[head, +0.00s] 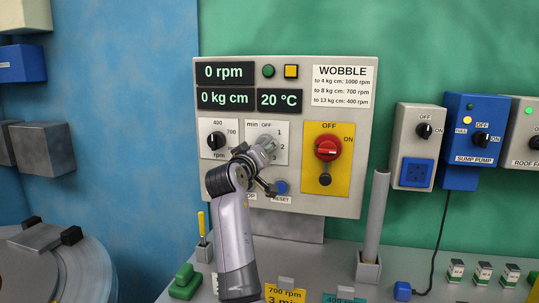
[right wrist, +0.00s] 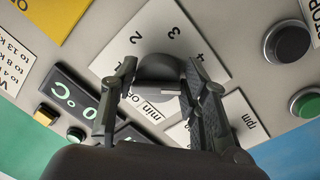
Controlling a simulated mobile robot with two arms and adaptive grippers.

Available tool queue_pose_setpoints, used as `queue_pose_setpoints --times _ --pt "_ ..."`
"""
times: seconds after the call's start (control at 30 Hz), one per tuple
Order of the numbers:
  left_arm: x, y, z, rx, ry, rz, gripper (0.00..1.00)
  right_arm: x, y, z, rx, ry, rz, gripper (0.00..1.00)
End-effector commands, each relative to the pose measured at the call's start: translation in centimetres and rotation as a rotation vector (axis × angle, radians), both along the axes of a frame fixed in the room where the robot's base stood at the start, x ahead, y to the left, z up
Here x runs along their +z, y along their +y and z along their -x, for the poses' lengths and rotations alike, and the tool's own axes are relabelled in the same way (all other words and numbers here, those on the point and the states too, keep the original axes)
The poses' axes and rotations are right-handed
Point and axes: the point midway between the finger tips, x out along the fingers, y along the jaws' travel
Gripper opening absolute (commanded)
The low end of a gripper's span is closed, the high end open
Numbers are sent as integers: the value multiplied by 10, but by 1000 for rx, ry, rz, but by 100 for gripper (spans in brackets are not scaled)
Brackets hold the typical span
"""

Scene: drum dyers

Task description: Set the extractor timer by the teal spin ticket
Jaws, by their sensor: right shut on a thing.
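The extractor timer is a dark knob (right wrist: 158,68) on a white plate (head: 281,129) marked min, OFF and numbers. My right gripper (head: 267,148) covers the knob in the head view. In the right wrist view its two fingers (right wrist: 160,72) are shut on the knob from both sides. Which mark the knob points at is not clear. The teal spin ticket (head: 345,298) stands at the bottom edge of the head view. It reads 400 rpm, and its lower part is cut off. My left gripper is not in view.
The rpm knob (head: 215,141) is left of the timer, and the red switch (head: 328,149) on yellow is right. A blue reset button (head: 281,187) sits just below. A yellow ticket (head: 285,294) reads 700 rpm, 3 min. A grey post (head: 375,220) stands to the right.

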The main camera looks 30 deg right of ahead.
Motion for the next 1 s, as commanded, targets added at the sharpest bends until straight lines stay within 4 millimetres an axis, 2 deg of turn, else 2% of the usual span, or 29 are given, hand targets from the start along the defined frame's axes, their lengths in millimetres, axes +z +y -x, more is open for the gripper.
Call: queue_pose_setpoints --times 0.03,0.1,0.13,0.4,1.0 --pt "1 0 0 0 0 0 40 16 -10 8 -24 -26 16 14" --pt "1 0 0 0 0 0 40 16 -10 9 -24 -25 16 14" --pt "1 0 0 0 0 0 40 16 -10 9 -24 -25 17 42" --pt "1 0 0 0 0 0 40 14 -10 8 -25 -22 14 60" --pt "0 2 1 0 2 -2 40 13 -6 9 -22 -21 16 61"
